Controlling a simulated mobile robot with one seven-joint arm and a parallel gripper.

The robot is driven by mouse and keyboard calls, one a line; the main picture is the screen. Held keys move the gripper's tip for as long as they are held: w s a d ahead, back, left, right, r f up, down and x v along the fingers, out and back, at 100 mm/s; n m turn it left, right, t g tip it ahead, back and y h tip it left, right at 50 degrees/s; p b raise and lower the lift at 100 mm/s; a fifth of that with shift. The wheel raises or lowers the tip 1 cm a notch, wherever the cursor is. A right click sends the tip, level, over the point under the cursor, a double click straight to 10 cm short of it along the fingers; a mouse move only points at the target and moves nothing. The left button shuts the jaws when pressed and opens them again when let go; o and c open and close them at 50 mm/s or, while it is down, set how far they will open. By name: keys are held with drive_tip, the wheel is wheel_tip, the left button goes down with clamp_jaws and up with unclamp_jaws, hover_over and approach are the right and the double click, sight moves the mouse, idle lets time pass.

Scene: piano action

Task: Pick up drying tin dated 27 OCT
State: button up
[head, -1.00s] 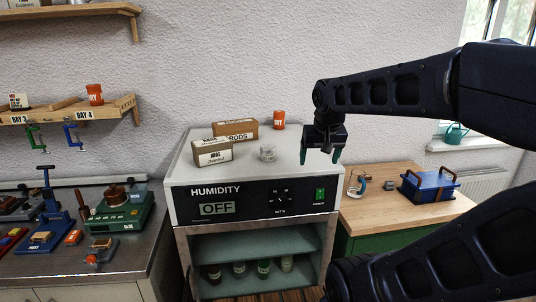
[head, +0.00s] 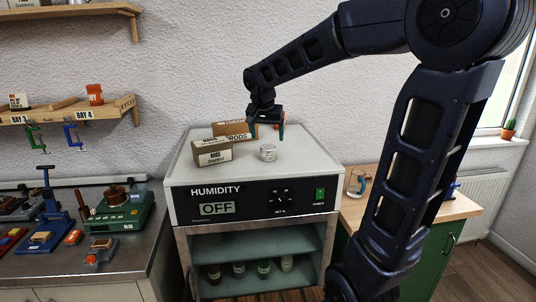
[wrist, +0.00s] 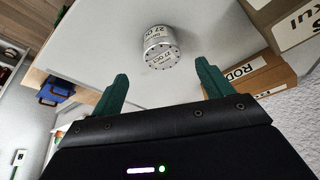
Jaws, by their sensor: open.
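The drying tin (head: 268,153) is a small silvery round tin standing on top of the white humidity cabinet (head: 300,160). In the wrist view the tin (wrist: 160,47) shows a label reading 27 OCT on its lid and side. My gripper (head: 267,132) is open and empty, above and behind the tin in the head view. In the wrist view its green fingertips (wrist: 163,82) are spread apart, with the tin beyond them and roughly centred between them. The tin is not touched.
A brown box labelled RAGS (head: 212,152) stands left of the tin, with the RODS box (head: 235,131) behind it. The cabinet top right of the tin is clear. A wooden-topped bench (head: 455,207) stands to the right.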

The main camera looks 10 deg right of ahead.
sight(268, 147)
drive_tip(key=shift+x, duration=4.25)
drive_tip(key=shift+a, duration=0.15)
drive_tip(key=shift+c, duration=0.5)
drive_tip(key=c, duration=1)
